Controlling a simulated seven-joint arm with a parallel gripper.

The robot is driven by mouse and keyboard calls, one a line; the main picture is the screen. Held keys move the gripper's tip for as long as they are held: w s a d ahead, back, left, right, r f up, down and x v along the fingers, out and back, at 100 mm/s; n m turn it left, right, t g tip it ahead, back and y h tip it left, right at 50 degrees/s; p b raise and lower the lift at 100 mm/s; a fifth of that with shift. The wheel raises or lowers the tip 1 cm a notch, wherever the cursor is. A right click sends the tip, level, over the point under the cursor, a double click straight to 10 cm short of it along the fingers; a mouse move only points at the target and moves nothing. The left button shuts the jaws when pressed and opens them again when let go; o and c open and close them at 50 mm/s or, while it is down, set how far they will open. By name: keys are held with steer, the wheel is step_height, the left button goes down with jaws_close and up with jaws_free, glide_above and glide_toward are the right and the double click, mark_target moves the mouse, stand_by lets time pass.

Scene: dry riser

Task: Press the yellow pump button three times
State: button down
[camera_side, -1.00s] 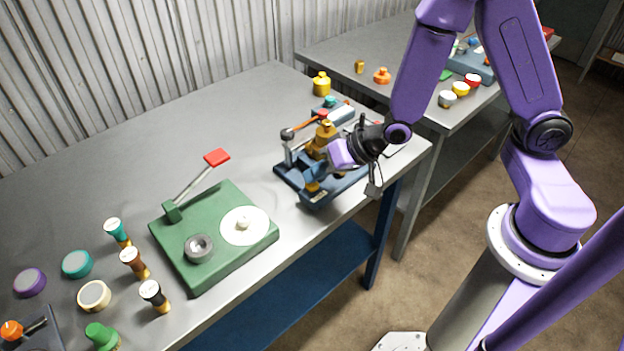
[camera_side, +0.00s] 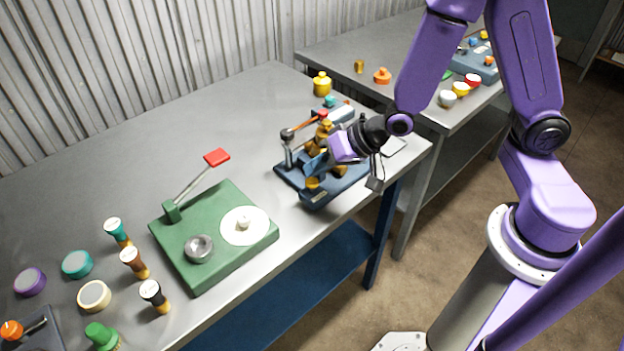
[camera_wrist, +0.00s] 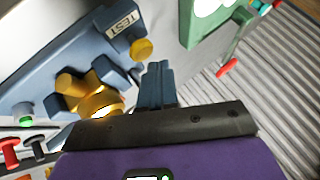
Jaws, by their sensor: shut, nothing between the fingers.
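The yellow button (camera_side: 312,183) is a small round cap at the front of a dark blue base (camera_side: 322,197) near the table's right edge. In the wrist view the yellow button (camera_wrist: 141,48) stands beside a "TEST" label. A gold-brown fitting (camera_wrist: 95,98) sits on the same base; in the side view it is partly hidden behind my gripper. My gripper (camera_side: 316,163) is shut and empty, its blue fingertips apart from the button and a little above it. In the wrist view the closed fingers (camera_wrist: 158,78) lie to one side of the button.
A metal lever (camera_side: 290,140) with an orange-red bar rises behind my gripper. A green base (camera_side: 205,270) with a red-tipped lever stands to the left. A yellow pot (camera_side: 322,84) is behind. Bare table lies between the green and blue bases.

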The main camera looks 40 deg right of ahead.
mark_target(316, 182)
steer(key=shift+r, duration=0.15)
steer(key=shift+r, duration=2.5)
stand_by(1.0)
step_height(316, 182, up, 4)
steer(key=n, duration=1.9)
steer(key=shift+s+a+f+g+y, duration=0.1)
steer(key=shift+g+y, duration=0.2)
steer(key=shift+y, duration=0.1)
steer(key=shift+f, duration=4.45)
